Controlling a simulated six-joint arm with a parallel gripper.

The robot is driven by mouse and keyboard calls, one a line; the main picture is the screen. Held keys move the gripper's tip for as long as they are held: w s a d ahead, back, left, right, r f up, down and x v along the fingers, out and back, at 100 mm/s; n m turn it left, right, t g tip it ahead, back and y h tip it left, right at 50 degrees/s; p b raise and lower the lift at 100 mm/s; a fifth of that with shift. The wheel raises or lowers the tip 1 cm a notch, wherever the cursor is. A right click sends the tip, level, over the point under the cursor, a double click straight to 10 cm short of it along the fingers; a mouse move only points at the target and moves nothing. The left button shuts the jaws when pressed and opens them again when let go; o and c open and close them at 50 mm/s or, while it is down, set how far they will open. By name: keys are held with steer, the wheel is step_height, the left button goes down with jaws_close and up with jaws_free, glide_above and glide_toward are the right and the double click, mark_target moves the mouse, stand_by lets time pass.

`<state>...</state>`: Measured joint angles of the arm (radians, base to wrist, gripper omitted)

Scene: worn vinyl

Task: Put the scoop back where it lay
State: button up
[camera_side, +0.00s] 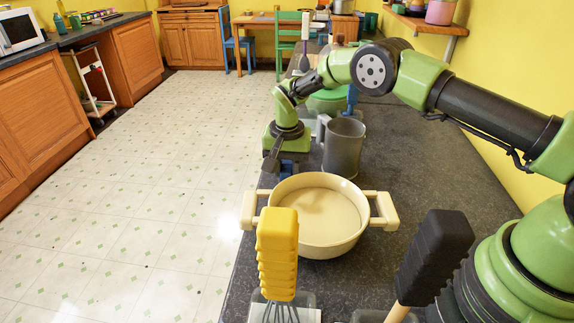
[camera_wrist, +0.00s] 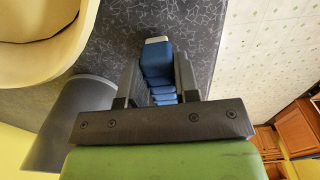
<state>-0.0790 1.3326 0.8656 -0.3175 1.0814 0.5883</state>
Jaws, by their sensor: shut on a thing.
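My gripper (camera_wrist: 157,76) is shut on a blue ridged handle with a pale end, which I take to be the scoop (camera_wrist: 156,56). In the side view my gripper (camera_side: 283,155) points down just left of the grey mug (camera_side: 343,148), low over the dark counter near its left edge. A bit of blue shows there at the jaws. The scoop's head cannot be made out in either view, and I cannot tell whether the scoop touches the counter.
A cream two-handled pot (camera_side: 318,246) stands in front of the mug. A yellow-handled whisk (camera_side: 277,250) and a black-handled utensil (camera_side: 434,257) stand nearer. A green bowl (camera_side: 328,103) is behind. The counter (camera_side: 428,182) right of the mug is clear.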

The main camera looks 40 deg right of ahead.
steer(key=shift+f, duration=0.4)
stand_by(0.3)
steer(key=o, duration=1)
steer(key=shift+a+r, duration=0.1)
steer(key=shift+r, duration=3.9)
steer(key=shift+r, duration=0.1)
